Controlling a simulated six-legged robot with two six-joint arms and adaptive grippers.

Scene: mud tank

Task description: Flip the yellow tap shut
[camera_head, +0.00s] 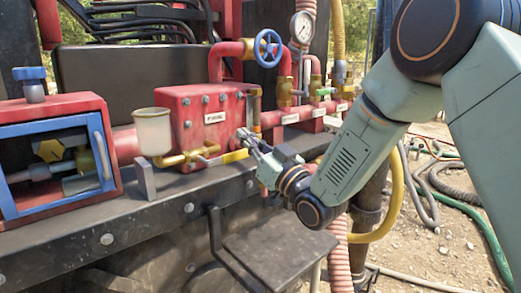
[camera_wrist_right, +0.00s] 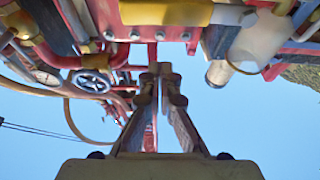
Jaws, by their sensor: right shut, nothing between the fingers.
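The yellow tap's lever (camera_head: 236,156) sticks out to the right, nearly level, from brass pipework (camera_head: 190,157) at the front of a red box (camera_head: 200,105). In the right wrist view the yellow lever (camera_wrist_right: 165,12) lies across the top edge, close to the camera. My right gripper (camera_head: 246,138) is at the lever's right end, its fingers just above and beside it; I cannot tell whether they touch. In the wrist view the fingers (camera_wrist_right: 160,75) are together with nothing between them. My left gripper is not in view.
A whitish cup (camera_head: 153,131) stands left of the tap. A blue handwheel (camera_head: 268,48) and a gauge (camera_head: 302,27) are above right. A blue-framed red box (camera_head: 57,158) is at the left. A dark ledge (camera_head: 110,213) runs below; hoses lie at right.

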